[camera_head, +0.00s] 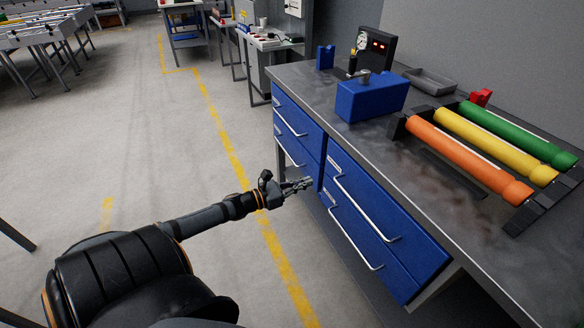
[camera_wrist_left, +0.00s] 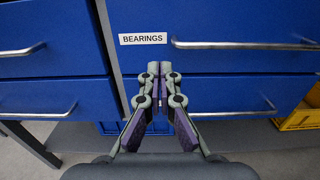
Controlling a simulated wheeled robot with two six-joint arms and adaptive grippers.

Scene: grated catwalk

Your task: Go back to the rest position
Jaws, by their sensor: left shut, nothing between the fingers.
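My left arm comes in from the lower left of the head view and reaches toward the bench. My left gripper (camera_head: 303,184) is shut and empty, close to the front of the blue drawers (camera_head: 375,225). In the left wrist view the same gripper (camera_wrist_left: 160,72) points at a blue drawer front (camera_wrist_left: 225,92), below a white label reading BEARINGS (camera_wrist_left: 143,39). The fingers are beside a drawer handle (camera_wrist_left: 245,45), and no grip on it shows. The drawers look closed. My right gripper is not in view.
The grey bench top (camera_head: 450,190) carries a blue box (camera_head: 370,98), a gauge unit (camera_head: 375,45), a grey tray (camera_head: 430,82) and orange (camera_head: 465,160), yellow (camera_head: 495,145) and green (camera_head: 515,132) cylinders on a rack. Open floor (camera_head: 130,130) with a yellow line lies left.

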